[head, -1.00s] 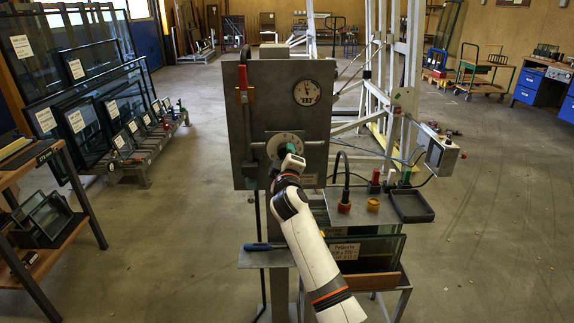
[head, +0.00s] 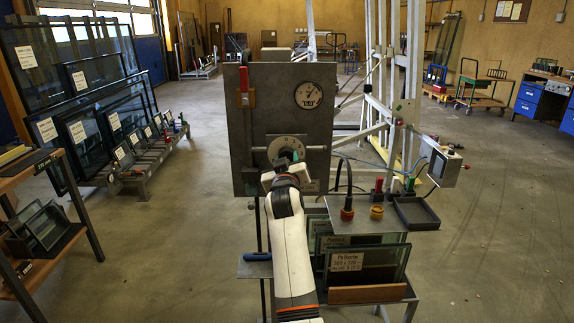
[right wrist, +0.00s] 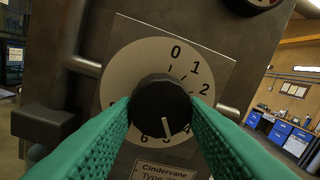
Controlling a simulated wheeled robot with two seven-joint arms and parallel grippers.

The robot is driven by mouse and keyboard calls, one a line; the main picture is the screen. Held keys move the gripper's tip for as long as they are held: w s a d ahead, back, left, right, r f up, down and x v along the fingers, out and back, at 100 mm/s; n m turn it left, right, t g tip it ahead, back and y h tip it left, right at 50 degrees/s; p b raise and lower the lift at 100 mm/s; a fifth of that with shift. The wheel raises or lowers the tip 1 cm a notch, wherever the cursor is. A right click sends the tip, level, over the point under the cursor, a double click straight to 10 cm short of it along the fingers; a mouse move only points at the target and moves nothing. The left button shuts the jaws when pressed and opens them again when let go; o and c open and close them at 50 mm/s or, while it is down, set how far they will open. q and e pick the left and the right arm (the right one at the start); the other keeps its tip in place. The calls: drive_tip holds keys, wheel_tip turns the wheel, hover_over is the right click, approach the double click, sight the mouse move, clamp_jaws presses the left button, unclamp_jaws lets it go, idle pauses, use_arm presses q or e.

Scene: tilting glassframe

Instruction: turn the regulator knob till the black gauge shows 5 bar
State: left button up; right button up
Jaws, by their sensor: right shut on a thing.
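The regulator knob (right wrist: 160,98) is black and round, in front of a pale dial plate (right wrist: 118,65) with numbers. Its white mark points down, near the 5 as far as I can tell. My right gripper (right wrist: 158,112) has green fingers on both sides of the knob and is shut on it. In the head view my right gripper (head: 294,156) largely covers the knob. The round gauge (head: 308,95) has a pale face and sits upper right on the grey panel (head: 255,115). Its needle seems to point up and right; its numbers are too small to read. My left gripper is not in view.
A red-handled lever (head: 243,80) is on the panel's upper left.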

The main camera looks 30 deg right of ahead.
drive_tip(key=shift+f+m, duration=0.15)
drive_tip(key=shift+m, duration=0.35)
drive_tip(key=o, duration=1)
drive_tip(key=shift+s, duration=0.1)
drive_tip(key=v, duration=0.7)
drive_tip(key=shift+s+a, duration=0.15)
drive_tip(key=shift+a, duration=0.05)
